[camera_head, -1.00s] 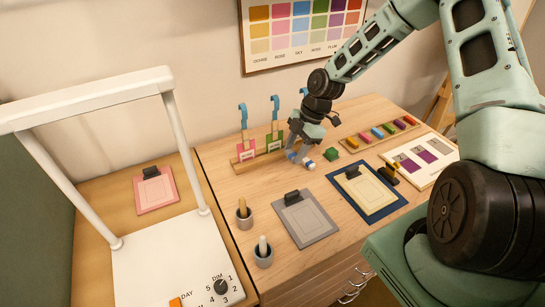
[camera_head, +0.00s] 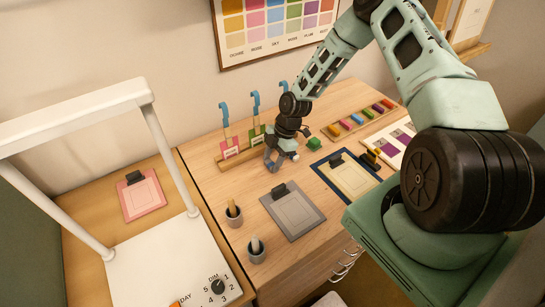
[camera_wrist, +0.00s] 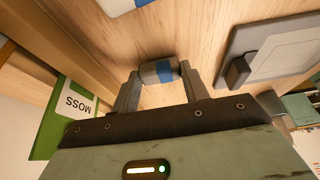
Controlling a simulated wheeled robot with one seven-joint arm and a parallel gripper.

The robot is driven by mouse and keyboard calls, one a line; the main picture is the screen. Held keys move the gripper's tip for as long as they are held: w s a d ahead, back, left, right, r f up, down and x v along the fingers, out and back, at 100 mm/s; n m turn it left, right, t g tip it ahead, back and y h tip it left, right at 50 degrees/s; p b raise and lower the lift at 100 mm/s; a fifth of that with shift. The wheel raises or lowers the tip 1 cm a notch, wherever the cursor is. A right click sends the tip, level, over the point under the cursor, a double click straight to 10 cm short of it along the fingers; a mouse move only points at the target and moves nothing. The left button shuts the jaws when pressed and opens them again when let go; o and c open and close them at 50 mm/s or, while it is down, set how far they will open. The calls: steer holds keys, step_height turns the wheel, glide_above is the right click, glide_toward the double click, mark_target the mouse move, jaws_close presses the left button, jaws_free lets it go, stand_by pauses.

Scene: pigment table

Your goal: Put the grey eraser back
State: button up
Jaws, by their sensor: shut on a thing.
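The grey eraser (camera_wrist: 158,72), with a blue band, is between my fingertips in the wrist view. My gripper (camera_wrist: 160,76) is shut on it over bare wood; any gap below is hard to judge. In the head view my gripper (camera_head: 273,160) points down over the desk, just right of the rack of tags. The eraser is too small to make out there. A white eraser with a blue band (camera_head: 295,157) lies just right of my gripper; part of it shows at the top edge of the wrist view (camera_wrist: 122,4).
A wooden rack (camera_head: 236,160) with pink and green tags and blue-handled tools stands left. A green block (camera_head: 313,143) lies right. A grey clipboard (camera_head: 294,212), a navy-bordered board (camera_head: 349,176), two pots (camera_head: 233,214) and a row of colour blocks (camera_head: 363,119) are near.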

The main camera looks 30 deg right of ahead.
steer(key=shift+f, duration=0.2)
steer(key=o, duration=0.9)
steer(key=b+v, duration=0.5)
steer(key=v, duration=0.6)
steer(key=s+a+r+m+g+h, duration=0.1)
steer(key=s+a+r+m, duration=0.1)
steer(key=s+a+r, duration=0.35)
steer(key=s+a+r+m+h, duration=0.25)
steer(key=a+r, duration=0.35)
steer(key=a, duration=0.5)
steer(key=s+a+r+m, duration=0.2)
steer(key=s, duration=0.4)
steer(key=s+a+r+m, duration=0.1)
steer(key=s+a+r, duration=0.2)
steer(key=s, duration=0.4)
steer(key=s+a+r+m+t, duration=0.1)
steer(key=s+a+r+m, duration=0.1)
steer(key=s, duration=0.5)
steer(key=shift+a+r+m+h, duration=0.3)
steer(key=shift+a+r, duration=0.2)
steer(key=shift+a, duration=0.2)
